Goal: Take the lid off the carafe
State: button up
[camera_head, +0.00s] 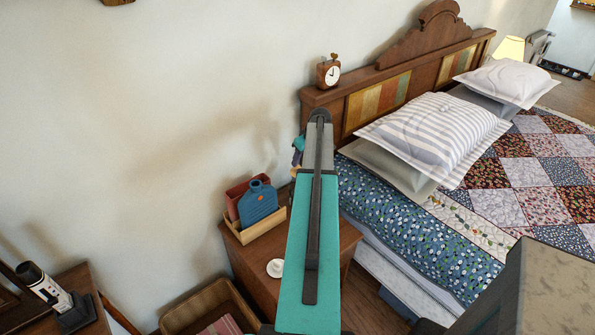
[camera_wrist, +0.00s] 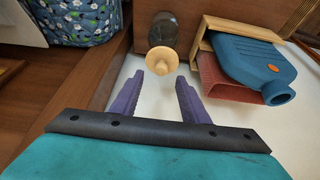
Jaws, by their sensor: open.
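In the wrist view a dark glass carafe (camera_wrist: 165,27) stands on the brown nightstand. Its pale tan, round lid (camera_wrist: 161,61) with a small knob sits on its top, facing the camera. My gripper (camera_wrist: 160,76) is open, with its two purple fingers apart and nothing between them. The lid lies just beyond the fingertips, roughly centred on the gap, and no contact shows.
A wooden tray (camera_head: 262,226) on the nightstand (camera_head: 252,268) holds a blue bottle (camera_head: 258,203) and a red item, close to the carafe's right in the wrist view. A small white round object (camera_head: 275,268) lies nearby. The bed (camera_head: 400,225) is right, the wall behind.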

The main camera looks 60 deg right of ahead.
aim_at(298, 166)
jog(key=shift+p+x, duration=1)
jog(key=shift+x, duration=1.3)
jog(key=shift+a, duration=0.1)
jog(key=shift+s, duration=0.1)
jog(key=shift+c, duration=0.3)
grip_shut()
